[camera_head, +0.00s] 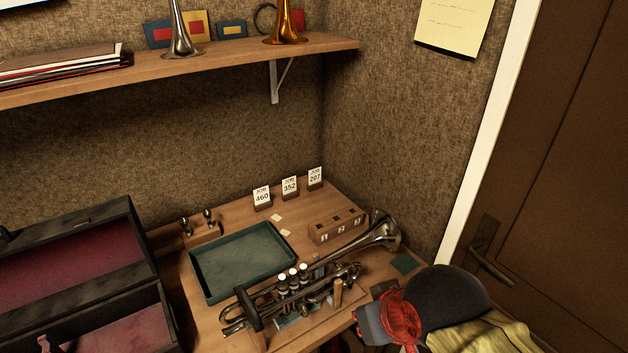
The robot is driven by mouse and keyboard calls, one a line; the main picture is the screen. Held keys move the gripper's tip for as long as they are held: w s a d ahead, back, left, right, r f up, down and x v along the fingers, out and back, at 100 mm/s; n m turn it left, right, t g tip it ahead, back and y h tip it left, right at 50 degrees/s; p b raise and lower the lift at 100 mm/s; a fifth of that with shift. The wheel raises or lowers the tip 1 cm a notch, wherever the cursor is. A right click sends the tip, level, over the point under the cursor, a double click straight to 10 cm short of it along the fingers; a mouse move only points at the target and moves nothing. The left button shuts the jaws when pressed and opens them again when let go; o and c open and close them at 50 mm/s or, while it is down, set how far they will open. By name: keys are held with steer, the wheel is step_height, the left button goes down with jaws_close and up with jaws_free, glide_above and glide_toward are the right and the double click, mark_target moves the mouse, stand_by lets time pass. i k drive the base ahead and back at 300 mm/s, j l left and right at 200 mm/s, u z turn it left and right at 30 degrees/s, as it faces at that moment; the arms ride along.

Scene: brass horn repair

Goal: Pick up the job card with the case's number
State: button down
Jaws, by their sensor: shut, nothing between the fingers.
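Three white job cards stand upright in small dark holders in a row at the back of the bench. The left card (261,195) reads JOB 460, the middle card (289,186) reads JOB 352, and the right card (315,177) seems to read JOB 267. A black instrument case (70,235) with a dark red lining stands open at the left. I see no number on the part of it in view. I cannot make out my gripper in this view.
A green tray (205,291) lies in front of the cards. A trumpet (300,285) lies on a wooden support at the front, and a small wooden box (337,226) sits behind it. A shelf (200,58) with horns hangs above. A red object (402,318) is at the front right.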

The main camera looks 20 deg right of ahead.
mark_target(288, 186)
steer(key=i+l+z, duration=0.15)
steer(key=i+z, duration=0.55)
steer(key=k+l, duration=0.05)
